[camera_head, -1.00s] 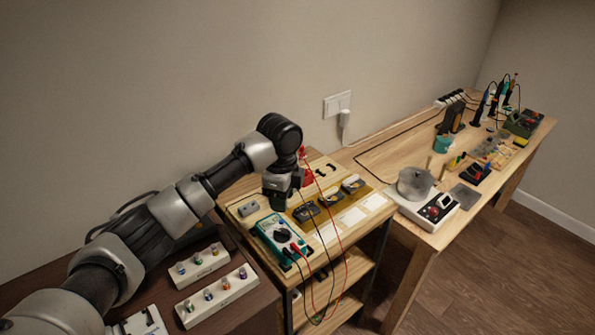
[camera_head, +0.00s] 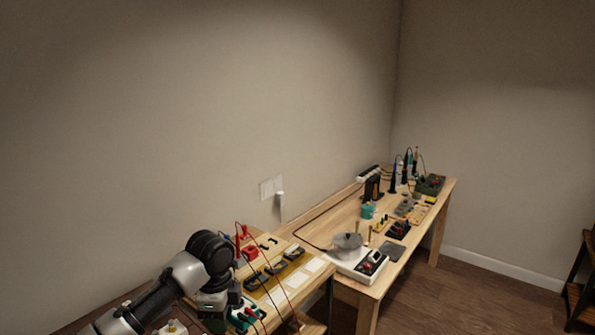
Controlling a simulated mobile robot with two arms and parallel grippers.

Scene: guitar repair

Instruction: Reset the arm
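My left arm comes in from the lower left, and its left gripper (camera_head: 214,312) points down beside the multimeter at the near end of the small wooden stand. The fingers are too dark and small to tell whether they are open or shut. The teal multimeter (camera_head: 246,318) is partly hidden by the arm and the lower picture edge. Red and black leads loop up from it. My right arm and gripper are out of view.
A long wooden workbench (camera_head: 335,222) runs along the wall with a white hot-plate unit (camera_head: 357,262), a grey pot (camera_head: 348,244) and several tools. A dark shelf (camera_head: 581,285) stands at the far right. Open floor (camera_head: 470,300) lies between.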

